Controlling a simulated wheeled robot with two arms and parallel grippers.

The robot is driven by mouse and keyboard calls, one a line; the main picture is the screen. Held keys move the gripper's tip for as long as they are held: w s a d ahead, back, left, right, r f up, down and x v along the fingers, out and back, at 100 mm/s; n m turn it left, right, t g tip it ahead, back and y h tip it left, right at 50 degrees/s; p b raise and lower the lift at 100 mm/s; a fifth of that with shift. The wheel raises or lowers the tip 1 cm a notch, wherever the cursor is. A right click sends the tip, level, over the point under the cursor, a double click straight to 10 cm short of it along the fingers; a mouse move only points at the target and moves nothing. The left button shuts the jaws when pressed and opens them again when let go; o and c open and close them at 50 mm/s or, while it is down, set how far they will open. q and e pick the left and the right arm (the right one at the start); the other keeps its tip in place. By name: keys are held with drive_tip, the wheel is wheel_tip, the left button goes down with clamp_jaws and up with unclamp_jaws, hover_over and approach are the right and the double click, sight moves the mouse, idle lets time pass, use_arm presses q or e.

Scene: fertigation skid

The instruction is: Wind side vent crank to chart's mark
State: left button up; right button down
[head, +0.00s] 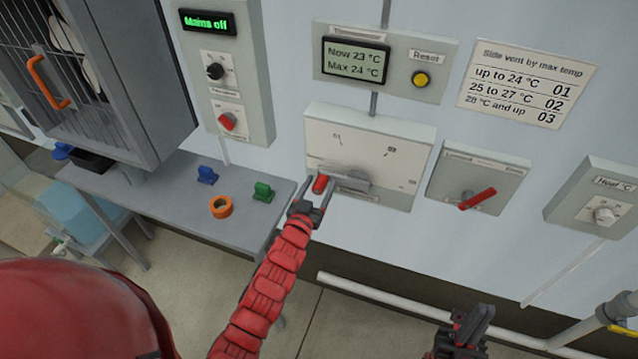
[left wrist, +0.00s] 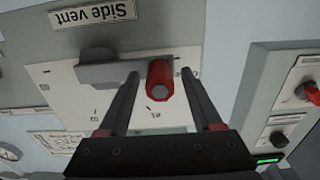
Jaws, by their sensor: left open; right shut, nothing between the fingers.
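The side vent panel (head: 360,138) is a white plate on a grey wall box with small printed marks. Its grey crank arm (head: 352,178) points left in the head view and ends in a red knob (head: 320,183). My left gripper (head: 315,192) is open around the knob; in the left wrist view the red knob (left wrist: 160,80) stands between the fingers with gaps at the sides. The chart (head: 525,83) reads up to 24 °C 01, 25 to 27 02, 28 and up 03. The thermometer (head: 357,62) shows Now 23, Max 24. My right gripper (head: 472,325) is shut and empty, low.
A box with a red lever (head: 478,199) and a heat dial box (head: 603,205) are right of the panel. A shelf (head: 165,190) at left holds blue and green pieces and an orange ring (head: 221,206). A white pipe (head: 420,305) runs below.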

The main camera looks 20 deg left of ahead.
use_arm(q)
clamp_jaws()
idle(0.4)
idle(1.1)
